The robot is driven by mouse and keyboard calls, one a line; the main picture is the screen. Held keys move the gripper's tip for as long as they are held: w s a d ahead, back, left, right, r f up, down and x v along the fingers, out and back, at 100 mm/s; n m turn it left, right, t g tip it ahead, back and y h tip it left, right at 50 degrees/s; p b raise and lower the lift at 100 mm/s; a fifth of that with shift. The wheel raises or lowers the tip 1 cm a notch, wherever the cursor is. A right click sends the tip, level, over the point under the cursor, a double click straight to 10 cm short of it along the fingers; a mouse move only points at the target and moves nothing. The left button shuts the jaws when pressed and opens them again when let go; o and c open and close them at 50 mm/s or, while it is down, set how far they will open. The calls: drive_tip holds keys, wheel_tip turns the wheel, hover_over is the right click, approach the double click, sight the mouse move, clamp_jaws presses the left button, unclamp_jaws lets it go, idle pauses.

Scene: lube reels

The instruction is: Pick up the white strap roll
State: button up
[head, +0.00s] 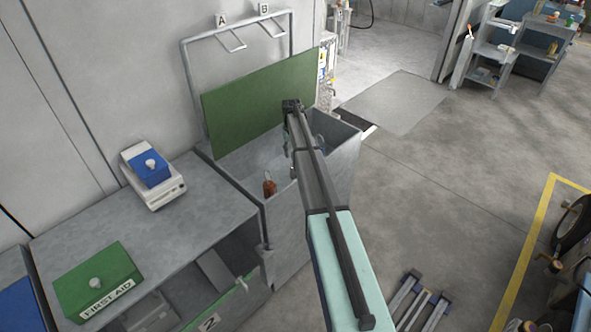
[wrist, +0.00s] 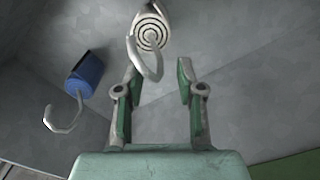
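The white strap roll (wrist: 150,28) shows at the top of the wrist view, its dark spiral end facing me. A pale curved hook (wrist: 158,66) hangs from it toward the gap between my fingers. My gripper (wrist: 157,72) is open, with green-padded fingers apart and nothing clearly held between them. The roll's body lies beyond the fingertips; whether the hook touches the left finger I cannot tell. In the head view, my arm reaches into the grey bin (head: 288,222) and hides the gripper; I cannot make out the white roll there.
A blue roll (wrist: 86,70) with a pale hook lies left of my gripper. A reddish-brown item (head: 269,187) is in the bin. The bin walls and green upright panel (head: 245,105) bound the space. A grey bench (head: 190,215) adjoins on the left.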

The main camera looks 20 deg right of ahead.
wheel_tip(320, 180, down, 2)
clamp_jaws()
drive_tip(key=shift+r, duration=0.15)
idle(0.3)
